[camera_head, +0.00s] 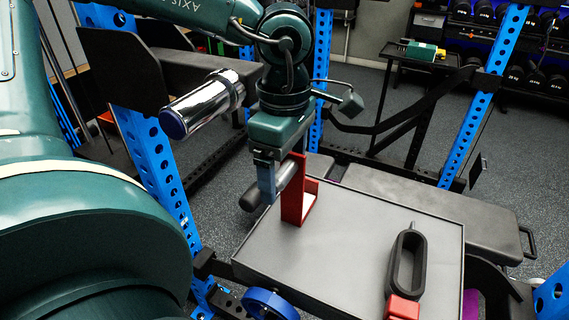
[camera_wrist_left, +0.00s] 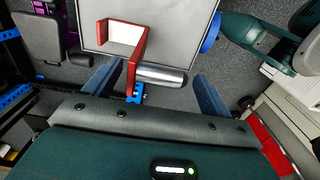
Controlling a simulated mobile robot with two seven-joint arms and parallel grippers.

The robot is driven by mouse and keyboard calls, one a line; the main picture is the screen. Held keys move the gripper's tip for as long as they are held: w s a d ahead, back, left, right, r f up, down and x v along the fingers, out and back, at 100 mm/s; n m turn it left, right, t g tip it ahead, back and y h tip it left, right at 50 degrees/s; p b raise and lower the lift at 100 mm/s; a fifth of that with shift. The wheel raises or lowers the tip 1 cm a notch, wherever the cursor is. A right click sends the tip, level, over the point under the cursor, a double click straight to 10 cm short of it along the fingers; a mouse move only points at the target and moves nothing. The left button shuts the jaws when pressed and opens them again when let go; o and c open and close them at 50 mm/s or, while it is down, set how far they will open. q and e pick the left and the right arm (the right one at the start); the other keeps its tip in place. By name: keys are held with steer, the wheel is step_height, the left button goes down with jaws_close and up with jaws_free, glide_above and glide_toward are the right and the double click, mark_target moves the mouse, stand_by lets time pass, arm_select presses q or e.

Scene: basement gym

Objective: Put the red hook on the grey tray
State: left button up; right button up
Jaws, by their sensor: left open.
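The red hook (camera_head: 295,190) stands upright at the far left corner of the grey tray (camera_head: 350,255), with a pale pad on its ledge. Its silver peg points away from the tray side, ending in a dark tip. In the left wrist view the red hook (camera_wrist_left: 134,60) shows at the grey tray's (camera_wrist_left: 175,12) edge. My left gripper (camera_head: 280,182) is open and points down over the hook. Its two fingers (camera_wrist_left: 156,80) are on either side of the silver peg, with clear space to the right finger. My right gripper is not in view.
A black elongated ring handle with a red block (camera_head: 404,307) lies at the tray's front right. A black bench (camera_head: 440,205) is behind the tray. Blue rack posts (camera_head: 150,165) stand left and right. The tray's middle is clear.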

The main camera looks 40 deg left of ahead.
arm_select(q)
step_height(320, 180, up, 12)
steer(key=p, duration=0.1)
steer(key=shift+r, duration=0.15)
stand_by(0.3)
stand_by(0.5)
